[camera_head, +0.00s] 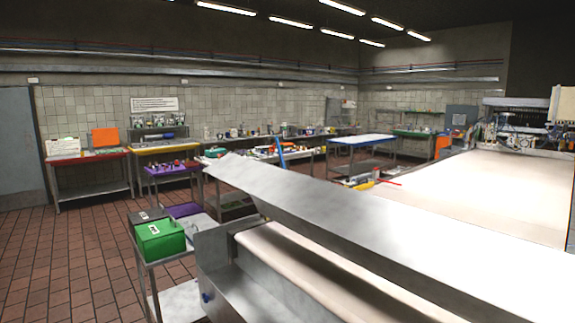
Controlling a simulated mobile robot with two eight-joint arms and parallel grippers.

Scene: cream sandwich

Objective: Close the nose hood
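A long bare-metal hood (330,222), which looks like the nose hood, runs from the centre toward the lower right corner. It stands tilted up, with its left end raised to a point. Below it a cream roller or belt nose (300,268) lies exposed in a metal trough (237,282). Behind the hood a wide cream conveyor belt (490,185) stretches to the back right. The hood's right end is cut off by the frame. Neither of my grippers is in view.
A green box (160,243) sits on a metal cart close to the left of the trough. Tables with red (88,158) and yellow (165,147) tops line the back wall. Machinery (518,125) stands at the belt's far end. The tiled floor (70,260) at left is clear.

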